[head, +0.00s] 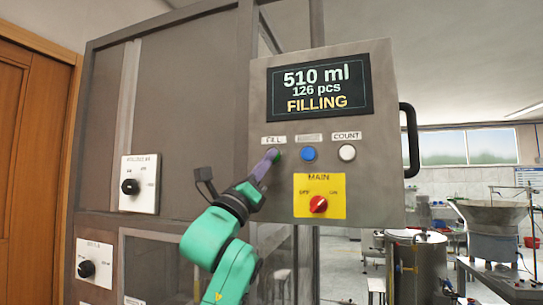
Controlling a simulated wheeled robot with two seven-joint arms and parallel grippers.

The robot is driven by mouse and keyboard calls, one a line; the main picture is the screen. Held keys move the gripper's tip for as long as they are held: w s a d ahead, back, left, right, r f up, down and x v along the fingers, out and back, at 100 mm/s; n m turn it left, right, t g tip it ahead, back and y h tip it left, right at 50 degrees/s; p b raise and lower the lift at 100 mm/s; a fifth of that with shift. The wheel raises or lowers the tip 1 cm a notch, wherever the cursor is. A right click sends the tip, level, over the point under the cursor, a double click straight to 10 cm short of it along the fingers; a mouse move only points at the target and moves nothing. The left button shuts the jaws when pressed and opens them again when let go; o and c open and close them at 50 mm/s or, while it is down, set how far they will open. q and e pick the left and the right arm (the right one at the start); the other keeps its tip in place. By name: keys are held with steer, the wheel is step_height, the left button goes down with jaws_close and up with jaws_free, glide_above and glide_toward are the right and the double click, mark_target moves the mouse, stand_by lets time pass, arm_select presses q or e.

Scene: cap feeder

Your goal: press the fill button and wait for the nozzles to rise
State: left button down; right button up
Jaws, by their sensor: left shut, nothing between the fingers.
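The control panel (377,200) fills the middle of the head view. Its display (318,85) reads "510 ml", "126 pcs" and "FILLING". The fill button (278,154), under the "FILL" label (273,140), is mostly hidden behind my fingertips. My left gripper (271,157) is shut and empty, its tip at the fill button; whether it touches or presses it I cannot tell. The nozzles are not in view. My right gripper is not in view.
A blue button (308,154) and a white count button (347,153) sit right of the fill button. Below is a red main switch (318,204) on a yellow plate. A black handle (410,140) sticks out at the panel's right. Two knob plates (139,200) are at left.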

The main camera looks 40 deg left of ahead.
arm_select(q)
steer(key=shift+s+d+b, duration=0.3)
steer(key=shift+s, duration=0.4)
steer(key=s, duration=0.1)
steer(key=s+d+b, duration=0.1)
steer(key=s, duration=0.2)
steer(key=shift+s+d, duration=0.3)
steer(key=shift+s, duration=0.1)
steer(key=shift+f, duration=0.1)
stand_by(0.5)
